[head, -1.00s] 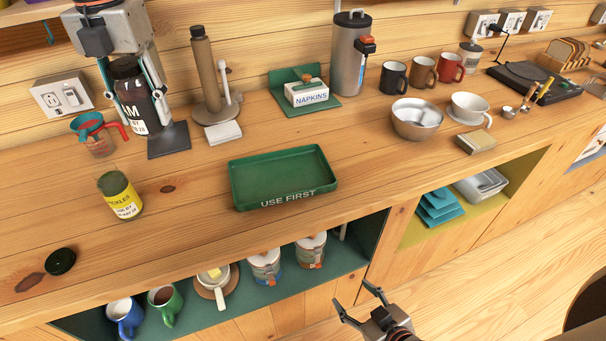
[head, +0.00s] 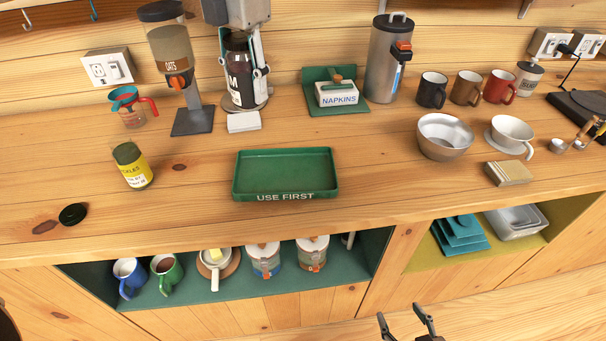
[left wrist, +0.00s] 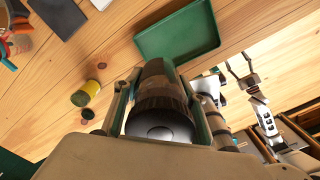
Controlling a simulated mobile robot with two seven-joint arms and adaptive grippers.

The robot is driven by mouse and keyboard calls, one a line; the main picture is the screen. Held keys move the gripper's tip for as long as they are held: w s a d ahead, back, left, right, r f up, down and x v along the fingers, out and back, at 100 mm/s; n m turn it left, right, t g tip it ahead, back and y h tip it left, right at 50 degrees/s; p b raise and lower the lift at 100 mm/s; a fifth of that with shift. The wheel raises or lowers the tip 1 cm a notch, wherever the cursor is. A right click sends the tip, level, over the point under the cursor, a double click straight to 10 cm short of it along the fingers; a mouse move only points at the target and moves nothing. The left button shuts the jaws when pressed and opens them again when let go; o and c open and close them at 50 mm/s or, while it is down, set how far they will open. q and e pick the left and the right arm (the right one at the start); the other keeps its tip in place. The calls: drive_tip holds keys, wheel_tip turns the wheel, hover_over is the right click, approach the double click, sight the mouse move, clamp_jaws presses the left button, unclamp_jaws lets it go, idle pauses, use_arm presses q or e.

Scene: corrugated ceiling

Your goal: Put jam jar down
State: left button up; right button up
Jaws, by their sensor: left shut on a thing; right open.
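My left gripper (head: 243,72) is shut on the jam jar (head: 238,84), a dark jar with a black lid and a white label reading "M". The jar is upright in front of the round-based stand at the back. I cannot tell its exact height above the counter. In the left wrist view the jar's lid (left wrist: 160,115) sits between the fingers and hides its lower part. The green "USE FIRST" tray (head: 285,195) lies empty on the counter, nearer than the jar; it also shows in the left wrist view (left wrist: 180,35). My right gripper (head: 407,318) is open and empty, low in front of the counter.
A pickle jar (head: 133,168) and black lid (head: 73,214) are left of the tray. A metal bowl (head: 444,138) is right. Counter around the tray is clear.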

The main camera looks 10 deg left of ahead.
use_arm(q)
drive_tip(key=shift+d, duration=0.2)
drive_tip(key=shift+d+f, duration=0.1)
drive_tip(key=shift+f, duration=0.05)
hover_over(262, 176)
wheel_tip(262, 176, down, 20)
drive_tip(key=shift+d+r, duration=0.1)
drive_tip(key=shift+r, duration=0.1)
use_arm(e)
drive_tip(key=shift+d+r, duration=0.25)
drive_tip(key=shift+r, duration=0.05)
use_arm(q)
drive_tip(key=shift+f, duration=0.1)
use_arm(e)
drive_tip(key=shift+f, duration=0.1)
use_arm(q)
drive_tip(key=o, duration=1.5)
drive_tip(key=shift+f, duration=0.1)
drive_tip(key=shift+c, duration=0.2)
wheel_tip(262, 176, up, 12)
drive_tip(key=shift+r, duration=0.2)
use_arm(e)
drive_tip(key=shift+f, duration=0.35)
